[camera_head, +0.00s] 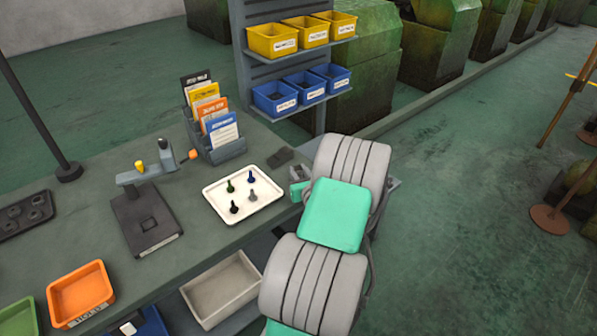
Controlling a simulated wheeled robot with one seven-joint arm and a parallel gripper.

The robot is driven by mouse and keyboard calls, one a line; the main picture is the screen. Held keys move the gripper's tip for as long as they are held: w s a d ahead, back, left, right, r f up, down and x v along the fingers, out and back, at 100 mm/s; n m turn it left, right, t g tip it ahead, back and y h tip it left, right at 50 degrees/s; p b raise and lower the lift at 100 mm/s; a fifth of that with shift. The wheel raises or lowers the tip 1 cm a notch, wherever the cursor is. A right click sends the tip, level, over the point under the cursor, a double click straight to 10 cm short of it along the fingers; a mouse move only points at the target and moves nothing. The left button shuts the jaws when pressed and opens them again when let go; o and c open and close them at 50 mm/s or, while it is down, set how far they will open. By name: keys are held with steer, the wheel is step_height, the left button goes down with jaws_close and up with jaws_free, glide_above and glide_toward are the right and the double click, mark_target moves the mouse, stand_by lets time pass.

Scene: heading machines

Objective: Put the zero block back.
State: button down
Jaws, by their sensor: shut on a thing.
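My gripper (299,174) is at the back right of the grey bench, just right of the white tray. It is largely hidden behind my own arm. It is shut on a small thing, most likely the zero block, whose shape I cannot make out. A dark flat piece (280,157) lies on the bench just beyond and left of my gripper; I cannot tell whether it is a holder. A gauge stand (146,212) with a dark base, a grey arm and a yellow knob stands left of the tray.
An orange bin (80,292) is at the front left and a beige bin (221,289) is below the front edge. Yellow and blue bins (274,98) fill the shelves behind.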

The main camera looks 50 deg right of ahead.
steer(key=shift+f, duration=0.2)
steer(key=c, duration=1.2)
jaws_free()
steer(key=shift+o, duration=0.2)
steer(key=shift+s+r, duration=0.1)
steer(key=shift+r, duration=0.15)
steer(key=b+v, duration=0.1)
steer(key=v, duration=1.1)
steer(key=shift+b, duration=0.3)
